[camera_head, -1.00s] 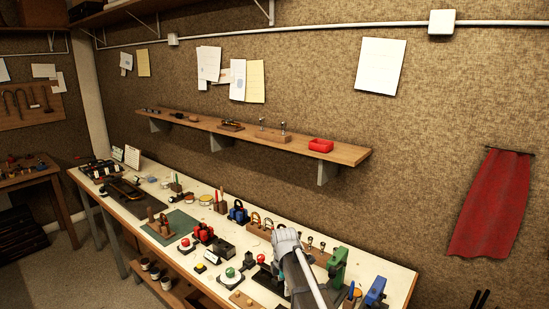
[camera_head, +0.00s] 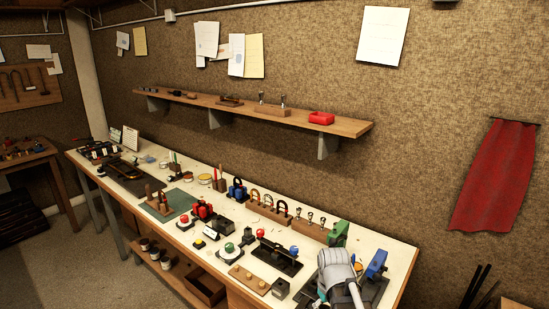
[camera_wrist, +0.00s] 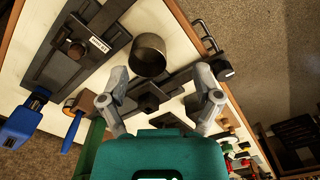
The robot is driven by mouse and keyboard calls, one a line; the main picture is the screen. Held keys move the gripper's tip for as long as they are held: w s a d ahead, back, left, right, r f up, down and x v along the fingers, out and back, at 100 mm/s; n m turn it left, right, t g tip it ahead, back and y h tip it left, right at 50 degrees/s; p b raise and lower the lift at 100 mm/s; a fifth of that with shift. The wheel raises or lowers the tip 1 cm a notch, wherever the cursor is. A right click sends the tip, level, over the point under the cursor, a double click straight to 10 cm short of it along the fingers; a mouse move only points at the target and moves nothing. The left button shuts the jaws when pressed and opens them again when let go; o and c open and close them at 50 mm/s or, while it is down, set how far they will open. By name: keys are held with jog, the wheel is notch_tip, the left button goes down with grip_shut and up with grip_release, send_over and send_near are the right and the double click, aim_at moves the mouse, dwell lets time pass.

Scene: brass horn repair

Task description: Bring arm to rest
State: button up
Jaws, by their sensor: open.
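In the wrist view my gripper (camera_wrist: 163,98) is open, with its two grey fingers spread and nothing between them. It hangs over the right end of the white-topped workbench (camera_head: 402,262). Below the fingers lies a black fixture with a knob. A dark round cup (camera_wrist: 149,54) stands just beyond the fingertips, and I see no contact. In the head view my grey arm covers the bench's front right corner area, and the fingers are hidden there.
A blue tool (camera_head: 376,265) and a green one (camera_head: 339,233) stand close to my arm. A labelled black fixture (camera_wrist: 88,48) lies under the wrist. Several horn-repair tools crowd the bench to the left.

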jog(key=s+d+m, duration=0.1)
jog(key=s+f+m, duration=0.1)
jog(key=s+m, duration=0.1)
jog(key=shift+d+b, duration=0.35)
jog(key=shift+d, duration=0.05)
jog(key=shift+s, duration=0.1)
dwell(1.8)
